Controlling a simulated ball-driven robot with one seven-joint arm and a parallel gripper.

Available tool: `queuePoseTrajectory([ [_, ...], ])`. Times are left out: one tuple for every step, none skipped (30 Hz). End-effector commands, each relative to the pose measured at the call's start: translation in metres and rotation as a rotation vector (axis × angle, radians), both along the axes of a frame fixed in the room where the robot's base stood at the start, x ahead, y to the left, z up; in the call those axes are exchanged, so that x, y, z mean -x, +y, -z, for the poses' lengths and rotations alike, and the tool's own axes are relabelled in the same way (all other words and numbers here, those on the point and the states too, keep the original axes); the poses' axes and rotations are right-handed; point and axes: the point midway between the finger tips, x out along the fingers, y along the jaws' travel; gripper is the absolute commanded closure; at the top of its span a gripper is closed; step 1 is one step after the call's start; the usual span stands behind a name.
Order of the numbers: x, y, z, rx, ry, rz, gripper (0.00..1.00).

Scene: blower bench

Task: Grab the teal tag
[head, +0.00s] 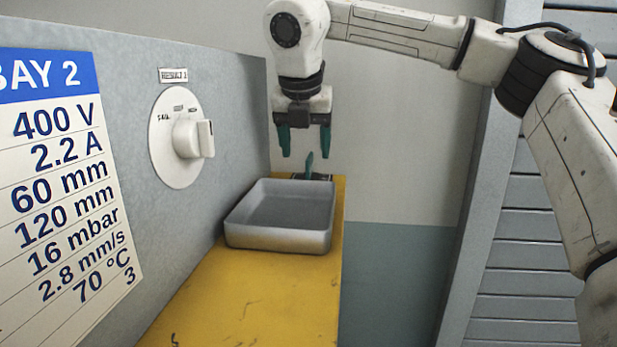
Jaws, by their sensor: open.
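The teal tag (310,163) is a small, thin upright piece at the far end of the yellow bench, just behind the grey tray. It seems to rise from a dark base (318,177), whose lower part is hidden by the tray rim. My gripper (305,156) points straight down with two teal fingers, open and empty. In the picture the tag's tip shows between and slightly below the fingertips. I cannot tell from this one view whether the fingers are at the same depth as the tag.
The grey tray (277,240) stands on the yellow bench (250,300), in front of the tag. A grey panel on the left bears a round white dial (176,138) and a "BAY 2" sign (60,180). The bench's near part is clear. Slatted grey panels (525,258) stand at right.

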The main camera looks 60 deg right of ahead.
Motion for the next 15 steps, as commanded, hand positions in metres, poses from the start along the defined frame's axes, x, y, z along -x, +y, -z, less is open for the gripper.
queuePoseTrajectory([
  [0.001, -0.002, 0.004, -0.001, 0.000, 0.000, 0.34],
  [0.001, -0.003, 0.007, -0.001, 0.001, 0.000, 0.34],
  [0.001, -0.005, 0.012, -0.002, 0.002, 0.000, 0.34],
  [0.002, -0.007, 0.016, -0.003, 0.001, 0.001, 0.34],
  [0.002, -0.009, 0.020, -0.004, 0.002, 0.001, 0.34],
  [0.002, -0.011, 0.026, -0.003, 0.001, 0.001, 0.34],
  [0.002, -0.013, 0.030, -0.003, 0.001, 0.001, 0.34],
  [0.001, -0.014, 0.034, -0.003, 0.001, 0.001, 0.34],
  [0.000, -0.016, 0.039, -0.003, 0.001, 0.000, 0.34],
  [0.000, -0.017, 0.041, -0.003, 0.001, 0.000, 0.34],
  [-0.001, -0.018, 0.043, -0.002, 0.001, 0.000, 0.34],
  [-0.001, -0.019, 0.045, -0.001, 0.000, 0.000, 0.34],
  [-0.001, -0.019, 0.045, 0.000, 0.000, 0.000, 0.34],
  [-0.001, -0.020, 0.045, 0.000, 0.000, 0.000, 0.34],
  [-0.001, -0.019, 0.045, 0.000, 0.000, 0.000, 0.34],
])
